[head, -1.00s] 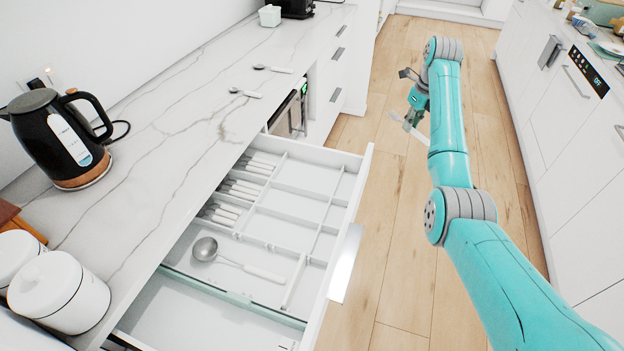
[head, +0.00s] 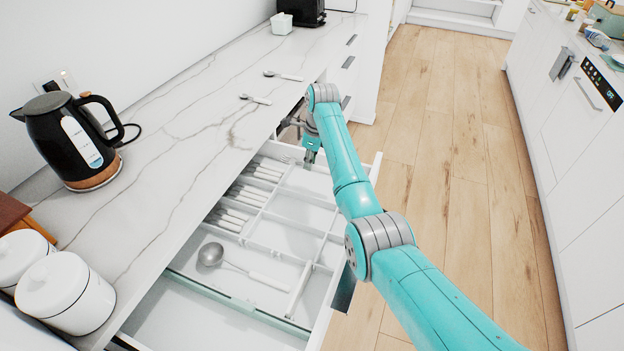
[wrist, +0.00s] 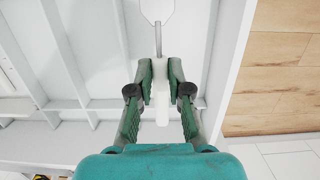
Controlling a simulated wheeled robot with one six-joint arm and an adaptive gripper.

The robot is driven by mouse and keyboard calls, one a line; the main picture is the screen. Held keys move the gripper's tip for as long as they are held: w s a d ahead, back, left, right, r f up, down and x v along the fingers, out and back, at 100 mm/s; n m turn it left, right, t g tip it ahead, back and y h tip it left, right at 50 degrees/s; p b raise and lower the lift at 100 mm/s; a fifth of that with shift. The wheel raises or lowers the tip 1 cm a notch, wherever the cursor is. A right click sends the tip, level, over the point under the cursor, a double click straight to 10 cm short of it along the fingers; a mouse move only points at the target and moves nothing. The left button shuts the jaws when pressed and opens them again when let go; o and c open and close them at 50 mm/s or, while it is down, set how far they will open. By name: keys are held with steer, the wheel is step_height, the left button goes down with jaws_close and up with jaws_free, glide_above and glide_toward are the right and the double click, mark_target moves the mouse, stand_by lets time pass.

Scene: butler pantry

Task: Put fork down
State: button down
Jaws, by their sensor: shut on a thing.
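My gripper (head: 311,158) is over the far end of the open white cutlery drawer (head: 291,237). In the wrist view my gripper (wrist: 160,72) is shut on the white handle of the fork (wrist: 161,104). In the head view the fork is hidden by my arm or too small to tell. Drawer dividers show to the left of my fingers in the wrist view. I cannot tell how high the fork is above the drawer floor.
White-handled cutlery (head: 247,194) fills several small compartments along the drawer's left side. A ladle (head: 211,254) lies in a nearer compartment. Two spoons (head: 255,99) lie on the marble counter (head: 190,110), with a black kettle (head: 70,140) nearer. Wooden floor (head: 435,200) is clear at right.

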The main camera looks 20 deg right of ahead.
mark_target(316, 165)
steer(key=shift+f, duration=3.25)
steer(key=shift+f, duration=0.1)
steer(key=shift+f, duration=0.1)
steer(key=c, duration=1.1)
jaws_free()
steer(key=shift+f, duration=0.1)
steer(key=r, duration=0.4)
steer(key=d+r, duration=0.1)
steer(key=r, duration=0.3)
steer(key=s+r, duration=0.1)
steer(key=r, duration=0.3)
steer(key=shift+d+r, duration=0.25)
steer(key=shift+d, duration=0.05)
